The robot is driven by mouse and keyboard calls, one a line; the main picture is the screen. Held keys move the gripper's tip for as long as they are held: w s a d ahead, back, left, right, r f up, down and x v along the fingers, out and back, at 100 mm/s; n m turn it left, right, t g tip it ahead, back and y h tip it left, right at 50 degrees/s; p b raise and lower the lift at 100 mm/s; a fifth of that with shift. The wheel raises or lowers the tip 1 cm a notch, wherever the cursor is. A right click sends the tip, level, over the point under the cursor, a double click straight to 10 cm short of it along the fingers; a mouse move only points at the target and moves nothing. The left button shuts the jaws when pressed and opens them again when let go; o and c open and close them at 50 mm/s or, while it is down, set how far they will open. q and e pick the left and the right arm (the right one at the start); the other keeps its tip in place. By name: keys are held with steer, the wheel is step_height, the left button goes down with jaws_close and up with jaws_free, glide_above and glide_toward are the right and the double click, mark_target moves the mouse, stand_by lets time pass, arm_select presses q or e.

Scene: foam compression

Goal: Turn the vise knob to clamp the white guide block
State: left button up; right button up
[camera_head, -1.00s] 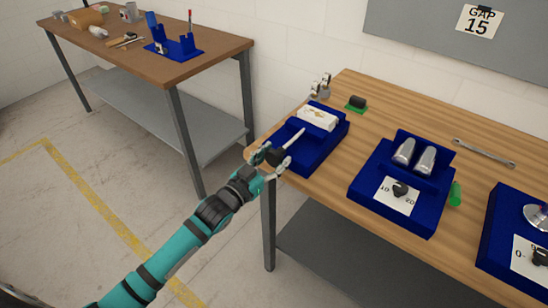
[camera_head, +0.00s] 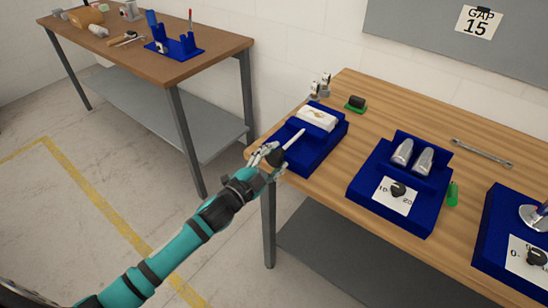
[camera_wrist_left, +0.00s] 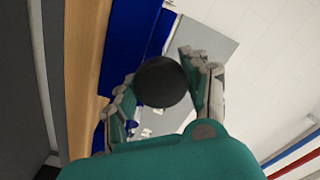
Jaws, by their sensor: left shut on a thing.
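The blue vise (camera_head: 322,145) sits at the left end of the near wooden table, with the white guide block (camera_head: 317,118) lying in its far part. A pale screw rod (camera_head: 295,137) runs from the vise toward my left gripper (camera_head: 268,157). My left gripper is shut on the dark round vise knob (camera_head: 275,156) at the table's edge. In the left wrist view the black knob (camera_wrist_left: 161,82) sits between the two fingers of the gripper (camera_wrist_left: 162,95). Whether the block is tightly clamped I cannot tell. My right gripper is not in view.
To the right on the table (camera_head: 365,82) are a blue fixture (camera_head: 405,217) with two metal cylinders and a dial, a green object (camera_head: 452,194), a wrench (camera_head: 482,152) and another blue fixture (camera_head: 497,235). A dark block on green (camera_head: 356,103) stands behind the vise.

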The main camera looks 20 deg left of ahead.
arm_select(q)
steer(key=m, duration=0.5)
steer(key=shift+m, duration=0.3)
steer(key=m, duration=1.1)
steer(key=shift+m, duration=0.4)
steer(key=m, duration=0.4)
steer(key=shift+m+p, duration=0.3)
steer(key=m+p, duration=0.1)
steer(key=m, duration=0.3)
steer(key=m+p, duration=0.2)
steer(key=m, duration=0.3)
steer(key=shift+m, duration=0.4)
steer(key=m+p, duration=0.2)
steer(key=m, duration=0.3)
steer(key=shift+m, duration=0.3)
steer(key=shift+f+m+p, duration=0.1)
steer(key=shift+m+p, duration=0.75)
steer(key=shift+m, duration=1.55)
